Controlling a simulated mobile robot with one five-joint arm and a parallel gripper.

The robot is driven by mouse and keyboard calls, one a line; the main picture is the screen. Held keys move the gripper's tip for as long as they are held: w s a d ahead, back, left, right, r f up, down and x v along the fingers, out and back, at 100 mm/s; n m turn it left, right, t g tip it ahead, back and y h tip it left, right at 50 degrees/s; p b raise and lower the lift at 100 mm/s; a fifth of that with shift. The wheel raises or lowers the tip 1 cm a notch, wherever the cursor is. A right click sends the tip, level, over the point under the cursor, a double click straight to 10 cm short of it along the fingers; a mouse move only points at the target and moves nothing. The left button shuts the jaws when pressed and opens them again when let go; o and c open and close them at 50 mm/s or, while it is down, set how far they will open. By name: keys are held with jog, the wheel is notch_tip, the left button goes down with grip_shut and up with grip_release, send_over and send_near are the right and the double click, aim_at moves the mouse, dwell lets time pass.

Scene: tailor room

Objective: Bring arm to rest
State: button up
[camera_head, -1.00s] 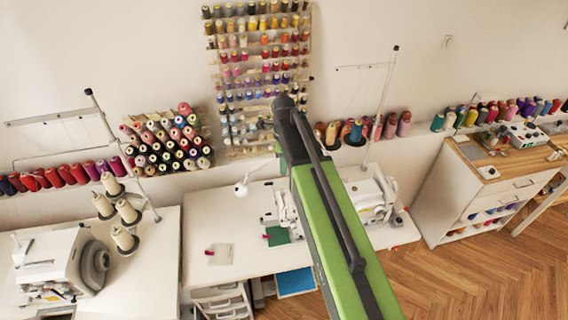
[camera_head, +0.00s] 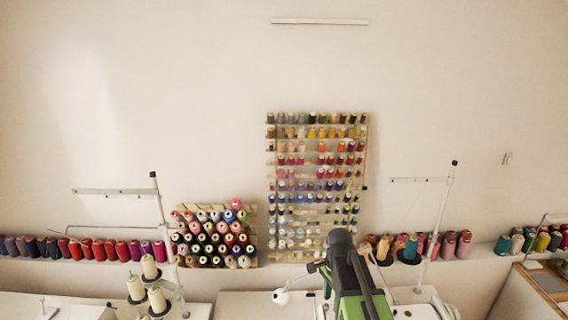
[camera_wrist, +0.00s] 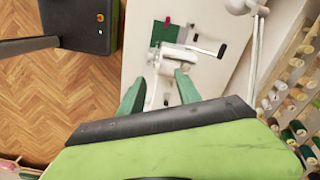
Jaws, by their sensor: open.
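My green and black arm (camera_head: 355,285) rises from the bottom edge of the head view, right of centre, in front of the sewing table. My gripper (camera_wrist: 160,92) shows in the wrist view with its two green fingers apart and nothing between them. Below and beyond the fingers is the white sewing table (camera_wrist: 215,62) with a sewing machine on it. A green piece (camera_wrist: 163,33) lies on that table. In the head view I cannot make out the fingertips.
A rack of thread spools (camera_head: 318,180) hangs on the wall behind the arm. A spool stand (camera_head: 215,237) is left of it. Cone spools (camera_head: 150,267) stand at the lower left. A wooden-topped cabinet (camera_head: 545,285) is at the right. Wooden floor (camera_wrist: 35,90) shows in the wrist view.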

jog(key=s+f+n+b, duration=0.9)
jog(key=f+n+b, duration=0.1)
jog(key=f+n, duration=0.3)
jog(key=shift+f, duration=0.25)
jog(key=shift+d, duration=0.1)
jog(key=shift+c, duration=0.4)
